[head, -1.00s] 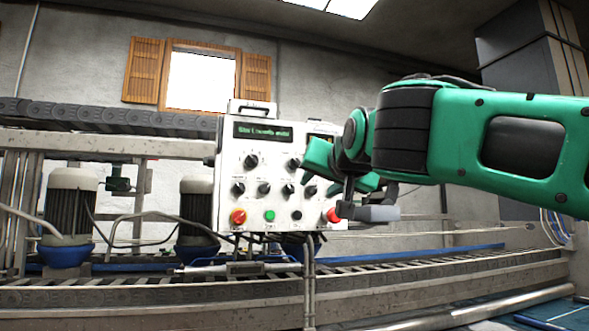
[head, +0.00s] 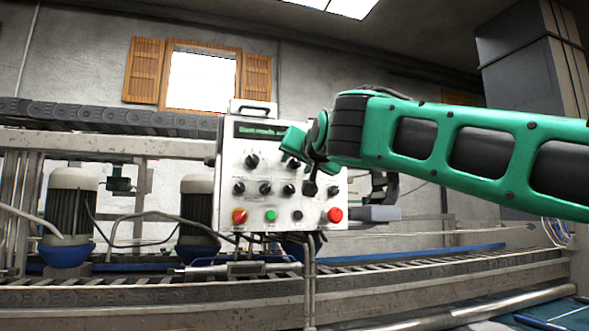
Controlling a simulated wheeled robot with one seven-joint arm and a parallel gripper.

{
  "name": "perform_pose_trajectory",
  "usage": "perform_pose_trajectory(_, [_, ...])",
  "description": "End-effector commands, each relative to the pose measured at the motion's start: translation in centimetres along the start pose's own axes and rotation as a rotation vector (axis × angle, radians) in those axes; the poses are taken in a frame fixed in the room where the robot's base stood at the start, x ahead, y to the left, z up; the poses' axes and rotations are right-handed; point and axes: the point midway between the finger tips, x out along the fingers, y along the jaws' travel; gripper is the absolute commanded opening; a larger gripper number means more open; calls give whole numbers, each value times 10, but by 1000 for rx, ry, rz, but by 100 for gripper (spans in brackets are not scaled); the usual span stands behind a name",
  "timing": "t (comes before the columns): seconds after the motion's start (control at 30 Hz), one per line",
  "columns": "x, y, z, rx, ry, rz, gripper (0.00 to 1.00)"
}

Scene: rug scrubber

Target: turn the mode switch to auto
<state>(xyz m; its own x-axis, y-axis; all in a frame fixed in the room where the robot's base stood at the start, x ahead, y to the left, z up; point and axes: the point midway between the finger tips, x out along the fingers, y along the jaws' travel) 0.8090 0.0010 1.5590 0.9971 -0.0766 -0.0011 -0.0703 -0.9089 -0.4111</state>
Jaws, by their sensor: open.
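The white control panel (head: 242,176) faces me with a green text display (head: 258,131) at its top. Black rotary knobs sit in two rows: a left upper knob (head: 252,161), a partly covered upper knob (head: 294,165), and several in the lower row, such as one at the left (head: 239,188). I cannot read which is the mode switch. My green arm comes in from the right. My gripper (head: 298,160) is open, in front of the panel's upper right part. Its fingers are dark and small, and contact with a knob cannot be told. The arm hides the panel's upper right corner.
Below the knobs are an orange-red knob (head: 239,216), a green button (head: 271,215), a black button (head: 297,215) and a red button (head: 335,215). Conveyor rails (head: 150,294) run below. Motors (head: 69,215) stand at the left. A grey block (head: 376,213) is right of the panel.

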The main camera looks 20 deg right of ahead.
Motion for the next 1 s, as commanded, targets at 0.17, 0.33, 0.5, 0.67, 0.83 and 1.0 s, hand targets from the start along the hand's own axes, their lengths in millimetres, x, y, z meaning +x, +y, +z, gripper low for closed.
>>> perform_pose_trajectory(0.17, [4, 0, 0, 0, 0, 0, 42])
perform_pose_trajectory(0.33, [4, 0, 0, 0, 0, 0, 42])
perform_pose_trajectory(0.5, [4, 0, 0, 0, 0, 0, 6])
perform_pose_trajectory(0.67, [4, 0, 0, 1, 0, -1, 3])
perform_pose_trajectory(0.83, [4, 0, 0, 26, -2, 0, 3])
perform_pose_trajectory(1.0, [4, -1, 0, 99, -7, 2, 3])
